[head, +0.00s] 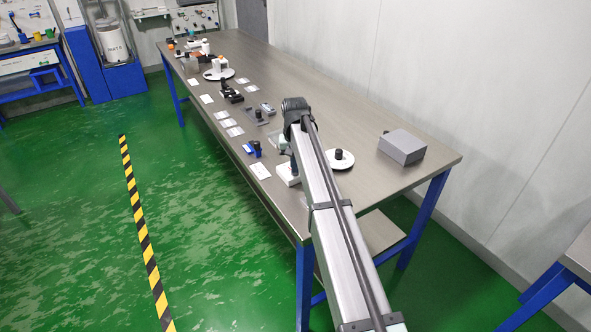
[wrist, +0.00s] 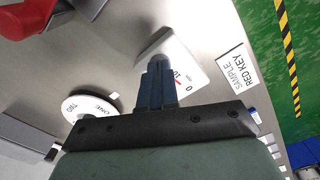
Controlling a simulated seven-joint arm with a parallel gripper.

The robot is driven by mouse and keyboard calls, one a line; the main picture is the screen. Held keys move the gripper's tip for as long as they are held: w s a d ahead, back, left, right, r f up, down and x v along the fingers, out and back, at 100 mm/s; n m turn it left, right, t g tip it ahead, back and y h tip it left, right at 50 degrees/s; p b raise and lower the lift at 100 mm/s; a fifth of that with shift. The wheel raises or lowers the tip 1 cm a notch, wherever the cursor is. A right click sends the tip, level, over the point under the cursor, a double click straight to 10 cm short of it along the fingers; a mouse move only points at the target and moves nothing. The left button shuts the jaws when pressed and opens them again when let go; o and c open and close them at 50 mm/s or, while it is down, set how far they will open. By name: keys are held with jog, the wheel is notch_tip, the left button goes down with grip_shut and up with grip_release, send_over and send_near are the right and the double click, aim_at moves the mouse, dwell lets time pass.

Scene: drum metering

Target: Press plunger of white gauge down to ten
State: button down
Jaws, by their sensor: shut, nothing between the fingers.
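The white gauge (wrist: 190,62) lies just beyond my fingertips in the wrist view, with a red 10 and a black 0 on its face. In the head view its white base (head: 284,176) shows at the table's front edge, partly behind my arm. My gripper (wrist: 158,68) is shut, with its dark fingers together and nothing held. The fingertips overlap the gauge's near side in the wrist view. The plunger is hidden or merges with the dark fingertips. I cannot tell whether they touch it, nor read its level.
A round white dial (wrist: 88,108) marked ONE and TWO stands beside the gauge, also in the head view (head: 340,165). A "SAMPLE RED KEY" card (wrist: 233,68) lies nearby. A grey box (head: 402,148) sits at the right, a blue item (head: 253,148) at the left edge.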

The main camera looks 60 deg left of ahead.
jog(key=shift+r, duration=0.1)
dwell(0.5)
jog(key=shift+r, duration=3.4)
